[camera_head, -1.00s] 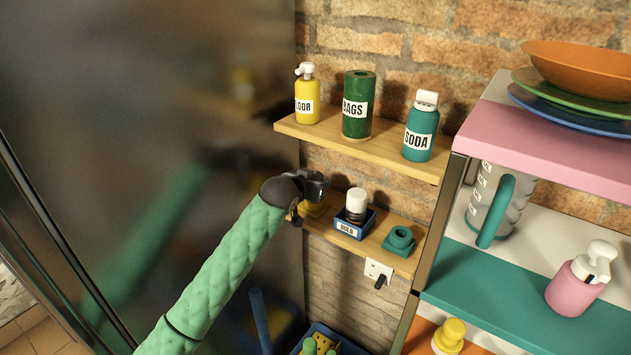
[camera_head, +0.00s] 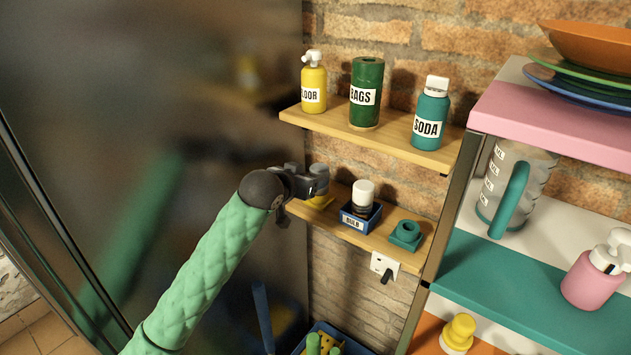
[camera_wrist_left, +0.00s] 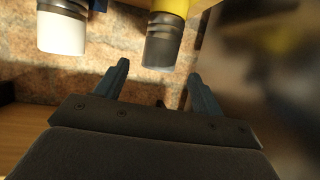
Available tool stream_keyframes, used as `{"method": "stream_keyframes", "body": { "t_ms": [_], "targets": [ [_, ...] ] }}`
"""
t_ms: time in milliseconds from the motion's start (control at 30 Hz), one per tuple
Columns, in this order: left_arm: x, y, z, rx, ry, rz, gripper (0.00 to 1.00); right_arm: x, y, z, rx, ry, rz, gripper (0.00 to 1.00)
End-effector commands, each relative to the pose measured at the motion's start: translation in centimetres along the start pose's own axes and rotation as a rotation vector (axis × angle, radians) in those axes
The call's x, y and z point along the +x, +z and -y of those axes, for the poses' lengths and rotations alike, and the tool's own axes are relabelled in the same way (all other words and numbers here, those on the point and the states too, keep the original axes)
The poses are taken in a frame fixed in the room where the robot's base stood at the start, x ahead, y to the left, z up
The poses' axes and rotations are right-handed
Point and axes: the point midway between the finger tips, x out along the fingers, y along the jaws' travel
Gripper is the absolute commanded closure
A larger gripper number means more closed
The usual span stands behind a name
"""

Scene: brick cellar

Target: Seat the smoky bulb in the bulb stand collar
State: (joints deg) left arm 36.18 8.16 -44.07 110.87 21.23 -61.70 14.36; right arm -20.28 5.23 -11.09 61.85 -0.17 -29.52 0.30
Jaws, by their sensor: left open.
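The smoky bulb (camera_wrist_left: 163,50) is dark grey glass and sits in a yellow holder (camera_wrist_left: 170,7) in the left wrist view. In the head view the yellow holder (camera_head: 320,202) shows at the left end of the lower shelf, partly hidden by my gripper. My left gripper (camera_head: 314,180) is open there. In the wrist view its fingertips (camera_wrist_left: 158,71) stand either side of the bulb's end, with gaps visible; I see no grip. A teal stand with a round, empty collar (camera_head: 406,233) sits at the shelf's right end. My right gripper is not in view.
A white bulb (camera_head: 363,192) stands in a blue labelled box (camera_head: 359,221) between holder and stand. The upper shelf (camera_head: 390,138) with several containers overhangs. A wall socket (camera_head: 384,266) lies below. A rack (camera_head: 555,117) stands right; a dark, shiny panel (camera_head: 200,80) lies left.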

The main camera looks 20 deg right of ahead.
Motion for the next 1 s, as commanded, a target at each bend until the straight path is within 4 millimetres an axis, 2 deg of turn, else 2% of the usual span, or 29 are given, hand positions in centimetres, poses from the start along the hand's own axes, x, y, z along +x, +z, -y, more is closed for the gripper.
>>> {"method": "stream_keyframes", "body": {
  "t_ms": [100, 300, 733, 867, 1000],
  "targets": [
    [-1.7, 0.2, 0.1, 0.0, -0.001, -0.002, 0.32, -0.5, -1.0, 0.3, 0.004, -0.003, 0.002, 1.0],
    [-3.4, 0.1, 0.0, 0.0, 0.0, 0.0, 0.32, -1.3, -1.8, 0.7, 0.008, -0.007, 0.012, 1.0],
    [-3.7, 0.1, 0.0, -0.002, -0.001, 0.001, 0.32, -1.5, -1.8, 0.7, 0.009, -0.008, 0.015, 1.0],
    [-4.1, 1.7, 0.2, -0.02, -0.009, 0.014, 0.32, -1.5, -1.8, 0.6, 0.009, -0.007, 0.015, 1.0],
    [-5.1, 5.3, 0.8, -0.06, -0.03, 0.048, 0.32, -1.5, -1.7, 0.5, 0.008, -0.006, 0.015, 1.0]
  ]
}}
